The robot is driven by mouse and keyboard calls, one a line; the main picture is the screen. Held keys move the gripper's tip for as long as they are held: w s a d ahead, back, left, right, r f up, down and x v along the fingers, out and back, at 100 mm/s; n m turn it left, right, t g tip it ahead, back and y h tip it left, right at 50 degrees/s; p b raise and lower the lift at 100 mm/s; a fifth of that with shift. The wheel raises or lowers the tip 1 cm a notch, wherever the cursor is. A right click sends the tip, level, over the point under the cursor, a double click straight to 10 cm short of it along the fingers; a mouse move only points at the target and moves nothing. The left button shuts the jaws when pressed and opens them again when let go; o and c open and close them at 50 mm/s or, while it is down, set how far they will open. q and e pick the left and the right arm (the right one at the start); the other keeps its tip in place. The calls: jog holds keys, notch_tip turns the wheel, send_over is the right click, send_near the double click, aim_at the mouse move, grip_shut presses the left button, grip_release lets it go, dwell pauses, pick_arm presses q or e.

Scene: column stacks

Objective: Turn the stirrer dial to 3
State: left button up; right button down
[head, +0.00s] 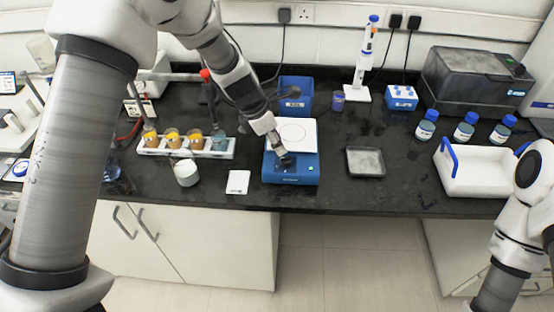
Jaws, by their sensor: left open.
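The stirrer (308,165) is a blue box with a white round-marked top plate (296,132). It stands near the front edge of the black bench, in the middle of the head view. My left arm reaches down to it from the upper left. My left gripper (284,160) is at the stirrer's front panel, open, with its dark fingers pointing down. The fingers cover the part of the panel where a dial could be, so I cannot see the dial or its setting. I cannot tell whether the fingers touch it. My right gripper is outside the view; only part of my right arm shows at lower right.
A white rack with several amber columns (172,138) and a white beaker (187,173) stand left of the stirrer. A white card (238,182) lies nearby. A blue bin (296,97) is behind, a grey tray (365,162) to the right, and a white carrier (478,172) farther right.

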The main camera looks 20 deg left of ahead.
aim_at(285, 157)
pick_arm(q)
jog(key=x, duration=0.6)
jog(key=shift+a, duration=0.2)
jog(key=shift+w+d+f, duration=0.2)
jog(key=shift+f, duration=0.05)
jog(key=shift+s, duration=0.1)
jog(key=shift+r, duration=0.1)
jog(key=shift+c, duration=1.3)
grip_shut()
